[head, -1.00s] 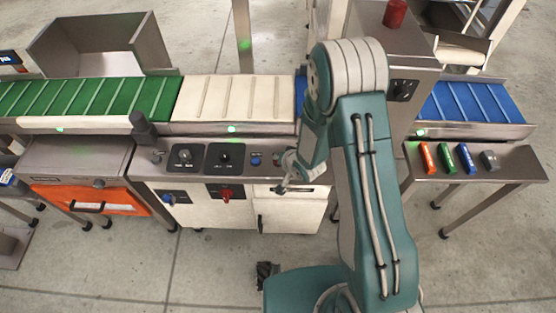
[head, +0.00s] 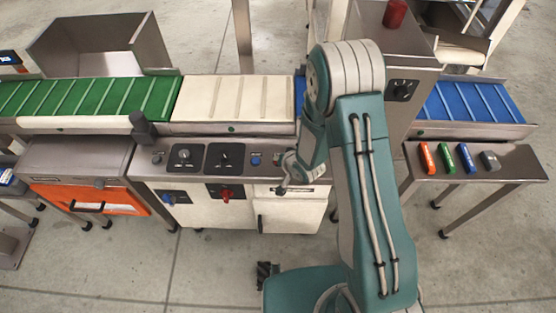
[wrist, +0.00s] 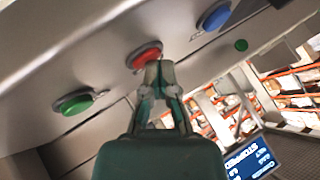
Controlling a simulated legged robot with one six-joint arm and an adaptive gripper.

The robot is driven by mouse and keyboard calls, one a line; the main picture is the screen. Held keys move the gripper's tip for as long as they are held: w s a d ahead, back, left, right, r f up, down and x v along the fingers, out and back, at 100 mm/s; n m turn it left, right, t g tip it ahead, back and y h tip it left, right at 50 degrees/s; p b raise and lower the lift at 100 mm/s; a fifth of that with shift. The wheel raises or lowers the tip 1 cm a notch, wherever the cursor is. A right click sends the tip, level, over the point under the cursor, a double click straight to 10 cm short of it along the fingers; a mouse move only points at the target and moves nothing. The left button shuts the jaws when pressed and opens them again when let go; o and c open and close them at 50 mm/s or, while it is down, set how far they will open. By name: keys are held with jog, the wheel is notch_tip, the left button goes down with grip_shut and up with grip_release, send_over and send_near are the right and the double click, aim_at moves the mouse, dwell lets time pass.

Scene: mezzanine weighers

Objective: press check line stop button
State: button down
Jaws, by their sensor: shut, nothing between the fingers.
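In the wrist view a red button (wrist: 143,54) sits on the metal panel, between a green button (wrist: 76,103) and a blue button (wrist: 214,16). My gripper (wrist: 157,72) is shut and empty, its fingertips at the lower edge of the red button. They appear to touch it, but I cannot tell how far it is pressed. A display (wrist: 250,160) in the wrist view reads what looks like "STOPPED".
Behind the console run a green belt (head: 90,100), a white belt (head: 240,97) and a blue belt (head: 470,102). Two dials (head: 184,156) and a blue button (head: 256,161) are on the console top. A side table (head: 505,162) holds coloured blocks at right.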

jog(key=shift+r, duration=0.8)
jog(key=shift+r, duration=2.55)
